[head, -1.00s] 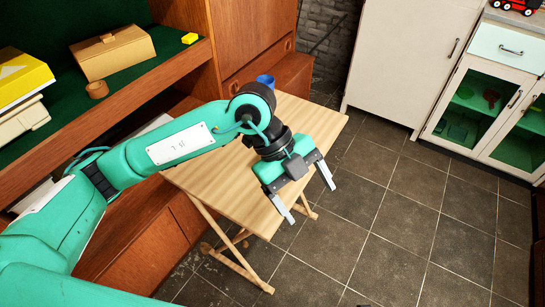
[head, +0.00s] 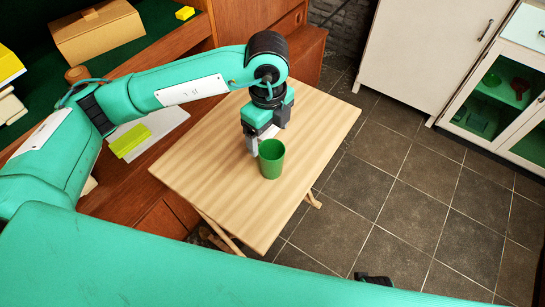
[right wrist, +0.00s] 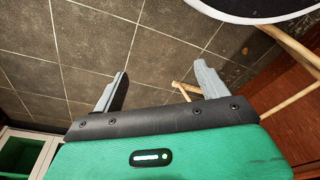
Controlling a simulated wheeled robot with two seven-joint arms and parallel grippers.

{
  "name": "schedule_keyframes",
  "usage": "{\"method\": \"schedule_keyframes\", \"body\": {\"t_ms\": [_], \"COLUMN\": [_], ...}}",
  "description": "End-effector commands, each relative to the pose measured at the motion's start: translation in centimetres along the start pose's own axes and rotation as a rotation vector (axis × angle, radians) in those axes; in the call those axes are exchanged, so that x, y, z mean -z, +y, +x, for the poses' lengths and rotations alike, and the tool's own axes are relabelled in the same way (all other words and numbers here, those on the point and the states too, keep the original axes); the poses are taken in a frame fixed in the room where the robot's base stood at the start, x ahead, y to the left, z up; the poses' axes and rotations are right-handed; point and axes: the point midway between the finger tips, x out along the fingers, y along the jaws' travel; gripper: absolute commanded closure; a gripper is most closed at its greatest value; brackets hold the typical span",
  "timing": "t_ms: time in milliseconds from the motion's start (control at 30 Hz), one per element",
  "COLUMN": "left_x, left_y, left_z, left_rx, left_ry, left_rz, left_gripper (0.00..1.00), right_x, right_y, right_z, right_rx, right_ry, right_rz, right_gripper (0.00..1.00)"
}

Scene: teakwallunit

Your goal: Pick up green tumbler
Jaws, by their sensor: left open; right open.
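The green tumbler (head: 271,160) stands upright on the light wooden folding table (head: 215,185) in the head view. My left gripper (head: 266,135) points down just behind the tumbler, close to its rim. Its jaws are open, and the tumbler stands in front of them, hiding part of the fingers. I cannot tell whether they touch. My right gripper shows in the right wrist view (right wrist: 157,85), open and empty over the tiled floor.
A wall unit with a cardboard box (head: 97,34) and a yellow block (head: 185,13) stands at the left. A white cabinet (head: 425,55) is at the back right. The dark tiled floor (head: 405,190) right of the table is clear.

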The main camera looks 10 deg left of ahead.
Motion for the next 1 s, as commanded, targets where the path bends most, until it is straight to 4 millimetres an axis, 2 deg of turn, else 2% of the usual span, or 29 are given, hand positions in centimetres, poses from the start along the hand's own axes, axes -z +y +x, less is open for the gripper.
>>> {"method": "schedule_keyframes", "body": {"t_ms": [33,200,433,700,1000], "left_x": [0.0,0.0,0.2,0.5,0.5], "left_y": [0.1,0.0,-0.1,-0.3,-0.3], "left_z": [1.1,3.6,5.2,9.0,9.6], "left_rx": [-0.004,-0.002,-0.001,-0.001,0.001], "left_ry": [0.001,0.0,0.001,0.001,0.001], "left_rz": [-0.002,-0.001,0.0,0.0,0.001], "left_gripper": [0.17,0.17,0.17,0.17,0.17], "right_x": [0.0,0.0,0.0,-0.9,-0.4], "right_y": [0.0,0.0,0.0,0.1,0.2], "right_z": [0.0,-0.1,0.0,1.2,1.2], "right_rx": [0.0,0.0,0.0,-0.002,-0.003], "right_ry": [0.0,0.0,0.0,-0.008,0.001], "right_rz": [0.0,0.0,0.0,-0.001,-0.002], "right_gripper": [0.24,0.24,0.24,0.24,0.24]}}
